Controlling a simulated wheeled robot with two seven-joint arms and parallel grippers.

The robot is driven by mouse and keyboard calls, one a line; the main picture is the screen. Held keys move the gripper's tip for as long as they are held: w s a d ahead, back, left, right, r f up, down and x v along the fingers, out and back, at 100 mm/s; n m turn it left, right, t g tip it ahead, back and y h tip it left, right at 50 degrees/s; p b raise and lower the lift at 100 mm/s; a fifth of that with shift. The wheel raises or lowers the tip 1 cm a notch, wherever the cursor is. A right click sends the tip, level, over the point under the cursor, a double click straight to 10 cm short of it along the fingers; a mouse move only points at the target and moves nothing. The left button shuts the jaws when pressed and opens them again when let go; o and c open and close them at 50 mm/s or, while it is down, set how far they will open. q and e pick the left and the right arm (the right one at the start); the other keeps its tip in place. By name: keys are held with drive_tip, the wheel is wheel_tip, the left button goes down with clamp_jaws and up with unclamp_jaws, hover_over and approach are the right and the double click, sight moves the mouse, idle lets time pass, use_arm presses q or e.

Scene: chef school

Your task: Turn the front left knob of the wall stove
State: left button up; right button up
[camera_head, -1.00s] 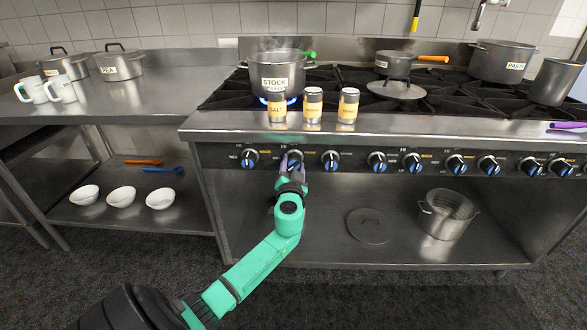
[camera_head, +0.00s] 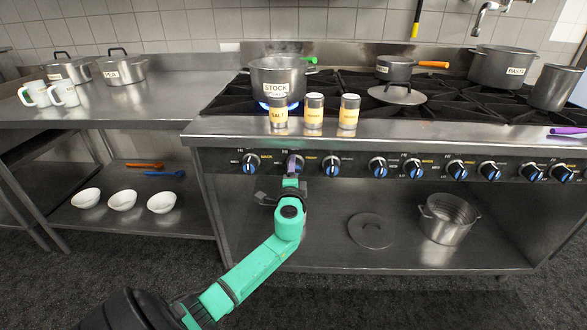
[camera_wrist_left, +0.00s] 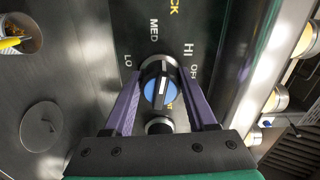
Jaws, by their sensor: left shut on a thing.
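The wall stove (camera_head: 400,132) has a row of knobs with blue faces along its front panel. My left gripper (camera_head: 292,166) is at the second knob from the left (camera_head: 299,161) and partly hides it in the head view. In the left wrist view, the purple fingers of the left gripper (camera_wrist_left: 161,76) close on both sides of that knob (camera_wrist_left: 160,92). Its white pointer line runs roughly up the picture. The labels LO, MED, HI and OFF surround it. The leftmost knob (camera_head: 250,163) stands free beside the gripper. My right gripper is out of view.
Three shakers, including salt (camera_head: 279,112), stand on the stove's front edge above the knobs. A lower shelf (camera_head: 320,238) holds a lid and a pot (camera_head: 447,220). A side table (camera_head: 160,90) stands left.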

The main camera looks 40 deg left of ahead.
use_arm(q)
drive_tip(key=m+p, duration=0.1)
drive_tip(key=m, duration=0.1)
drive_tip(key=shift+r+m, duration=0.1)
drive_tip(key=shift+m, duration=0.3)
drive_tip(key=m+p, duration=0.2)
drive_tip(key=m, duration=0.2)
drive_tip(key=shift+r, duration=0.1)
drive_tip(key=m+p, duration=0.3)
drive_tip(key=m, duration=0.3)
drive_tip(key=shift+d+m, duration=0.15)
drive_tip(key=shift+m, duration=0.15)
drive_tip(key=shift+m+p, duration=0.55)
drive_tip(key=shift+m, duration=0.65)
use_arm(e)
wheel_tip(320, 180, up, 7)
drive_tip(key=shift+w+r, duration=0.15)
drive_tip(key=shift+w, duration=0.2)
use_arm(q)
drive_tip(key=o, duration=1.4)
drive_tip(key=shift+w, duration=0.1)
drive_tip(key=shift+c, duration=0.2)
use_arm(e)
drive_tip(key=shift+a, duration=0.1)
use_arm(q)
drive_tip(key=shift+d, duration=0.1)
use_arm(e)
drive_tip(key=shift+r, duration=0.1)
